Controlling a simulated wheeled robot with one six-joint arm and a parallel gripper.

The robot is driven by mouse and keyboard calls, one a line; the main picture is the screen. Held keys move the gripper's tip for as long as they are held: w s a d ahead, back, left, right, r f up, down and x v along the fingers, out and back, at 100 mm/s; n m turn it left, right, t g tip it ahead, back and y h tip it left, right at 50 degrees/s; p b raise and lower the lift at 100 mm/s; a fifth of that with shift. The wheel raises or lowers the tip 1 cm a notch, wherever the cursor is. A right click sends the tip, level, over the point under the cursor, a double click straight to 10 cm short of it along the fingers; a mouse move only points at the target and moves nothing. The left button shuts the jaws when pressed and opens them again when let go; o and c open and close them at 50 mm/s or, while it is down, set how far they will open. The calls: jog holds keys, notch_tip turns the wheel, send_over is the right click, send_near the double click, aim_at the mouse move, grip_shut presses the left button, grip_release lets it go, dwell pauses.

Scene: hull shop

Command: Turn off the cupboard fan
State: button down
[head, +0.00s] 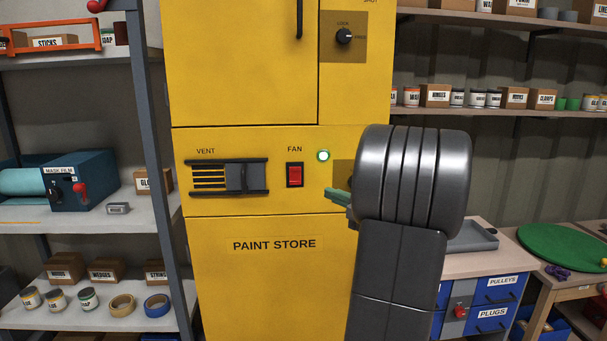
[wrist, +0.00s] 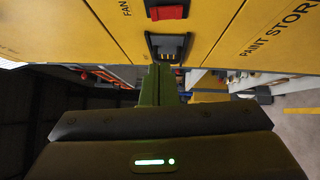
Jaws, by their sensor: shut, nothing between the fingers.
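The yellow cupboard (head: 272,243) stands upright, marked PAINT STORE. Its red fan switch (head: 295,175) sits in a black frame under the word FAN. A round lamp (head: 323,156) to the right of the switch glows green. My gripper (head: 331,193) is shut and empty, its green fingertips a little right of and below the switch in the head view. My arm hides part of the cupboard's right side. In the wrist view, turned sideways, the red switch (wrist: 167,12) is near the top edge, beyond my closed fingertips (wrist: 160,72). I see no contact with the switch.
A sliding vent (head: 228,177) is left of the switch. A dark knob (head: 344,36) marked LOCK is above. Shelves with a mask film box (head: 84,180) stand left. A bench with a grey tray (head: 474,237) and a green disc (head: 560,247) are right.

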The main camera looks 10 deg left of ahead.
jog(key=p, duration=0.2)
send_near(292, 171)
jog(key=s+a, duration=0.1)
jog(key=a, duration=0.3)
jog(key=w, duration=0.1)
jog(key=w+a+p, duration=0.1)
jog(key=shift+w+r, duration=0.15)
jog(key=shift+w, duration=0.25)
jog(key=shift+w+a, duration=0.15)
jog(key=shift+w, duration=0.3)
jog(key=shift+w+r, duration=0.1)
jog(key=shift+w, duration=0.05)
jog(key=shift+a, duration=0.1)
